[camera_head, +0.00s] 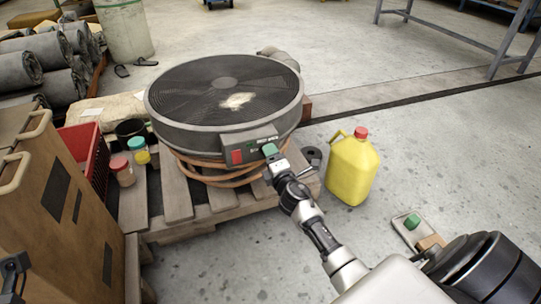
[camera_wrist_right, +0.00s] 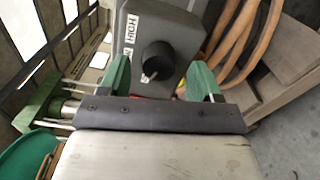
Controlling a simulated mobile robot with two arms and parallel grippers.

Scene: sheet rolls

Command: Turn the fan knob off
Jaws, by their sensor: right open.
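The round grey fan (camera_head: 222,92) lies flat on a wooden pallet, grille up. Its grey control box (camera_head: 240,146) sticks out at the front with a red switch on its left part. My right gripper (camera_head: 271,158) is at the right end of this box. In the right wrist view a black round knob (camera_wrist_right: 157,58) with a white mark stands on the box beside a "HIGH" label. The green fingers of my right gripper (camera_wrist_right: 161,78) are open, one on each side of the knob, with gaps visible.
A yellow jug (camera_head: 353,170) with a red cap stands on the floor right of the pallet (camera_head: 178,190). Brown hose coils under the fan. Small jars, a red crate (camera_head: 85,150) and a large brown box (camera_head: 60,215) crowd the left. Floor beyond the jug is clear.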

